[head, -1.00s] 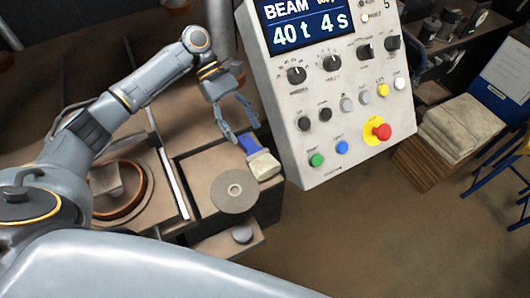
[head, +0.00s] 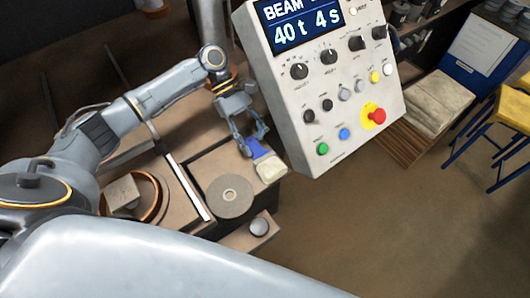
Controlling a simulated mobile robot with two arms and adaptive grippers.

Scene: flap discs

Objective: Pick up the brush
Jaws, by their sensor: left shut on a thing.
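The brush (head: 269,168) has a blue handle and a pale, wide bristle end. It lies over the right side of the bench, close to the control panel, with its bristle end towards the lower right. My left gripper (head: 254,150) has its fingers around the blue handle and is shut on it. The fingers hide part of the handle. I cannot tell whether the brush still touches the bench top. My right gripper does not show.
A grey flap disc (head: 229,196) lies just left of the brush. A tilted control panel (head: 300,120) with knobs and buttons stands close on the right. A round copper-rimmed bowl (head: 150,207) holds a block. A small round puck (head: 260,227) sits on a low ledge.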

